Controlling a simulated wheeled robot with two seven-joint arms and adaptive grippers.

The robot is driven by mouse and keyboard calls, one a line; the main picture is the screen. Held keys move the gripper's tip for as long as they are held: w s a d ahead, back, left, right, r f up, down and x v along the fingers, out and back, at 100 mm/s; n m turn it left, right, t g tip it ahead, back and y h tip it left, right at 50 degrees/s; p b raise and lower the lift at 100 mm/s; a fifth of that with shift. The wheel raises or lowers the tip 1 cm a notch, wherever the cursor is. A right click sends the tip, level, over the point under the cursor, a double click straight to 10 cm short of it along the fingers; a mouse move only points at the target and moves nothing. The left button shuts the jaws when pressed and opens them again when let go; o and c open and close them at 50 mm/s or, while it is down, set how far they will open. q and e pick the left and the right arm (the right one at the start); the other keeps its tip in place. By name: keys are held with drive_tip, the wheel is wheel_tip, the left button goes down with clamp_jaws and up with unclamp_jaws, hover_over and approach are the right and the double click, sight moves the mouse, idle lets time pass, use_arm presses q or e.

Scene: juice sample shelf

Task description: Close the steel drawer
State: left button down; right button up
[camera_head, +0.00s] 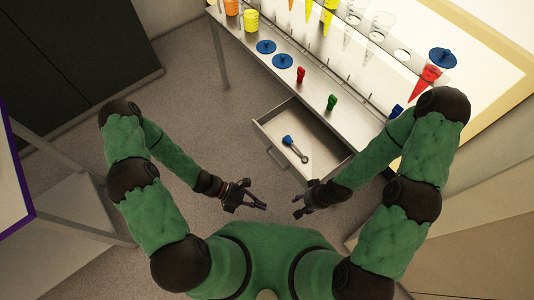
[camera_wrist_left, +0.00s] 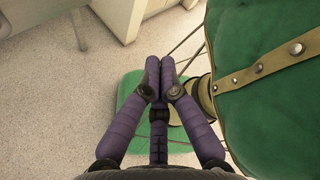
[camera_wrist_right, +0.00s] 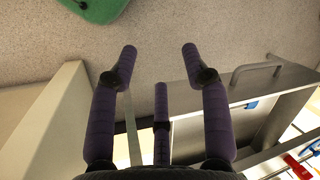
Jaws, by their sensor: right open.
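The steel drawer (camera_head: 286,122) stands pulled out from under the steel table, with a bar handle (camera_head: 276,160) on its front. A blue-handled tool (camera_head: 295,148) lies inside it. The handle also shows in the right wrist view (camera_wrist_right: 257,71), to the right of the fingers. My right gripper (camera_head: 298,207) is open and empty, apart from the drawer, in front of it. My left gripper (camera_head: 264,206) is in front of the drawer, apart from it. In the left wrist view (camera_wrist_left: 160,62) its fingertips are together with nothing seen between them.
The steel table (camera_head: 318,84) carries blue discs (camera_head: 266,47), a red item (camera_head: 300,75), a green item (camera_head: 331,102) and a rack with coloured cones. A purple-edged table (camera_head: 20,180) stands at left and a dark cabinet (camera_head: 75,50) behind it. Floor between is clear.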

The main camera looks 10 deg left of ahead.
use_arm(q)
drive_tip(key=w+a+f+n+t+h+b, duration=0.2)
drive_tip(key=w+f+n+t+h+b, duration=0.1)
drive_tip(key=w+n+t, duration=0.45)
drive_tip(key=n+t+y+b, duration=0.3)
drive_tip(key=n+t, duration=0.4)
drive_tip(key=n, duration=0.4)
approach(272, 144)
drive_tip(key=b+x, duration=0.3)
drive_tip(key=x, duration=0.4)
drive_tip(key=shift+f, duration=0.1)
use_arm(e)
wheel_tip(272, 144, down, 11)
use_arm(q)
drive_tip(key=shift+w+d, duration=0.1)
drive_tip(key=shift+d, duration=0.05)
use_arm(e)
drive_tip(key=shift+r, duration=0.1)
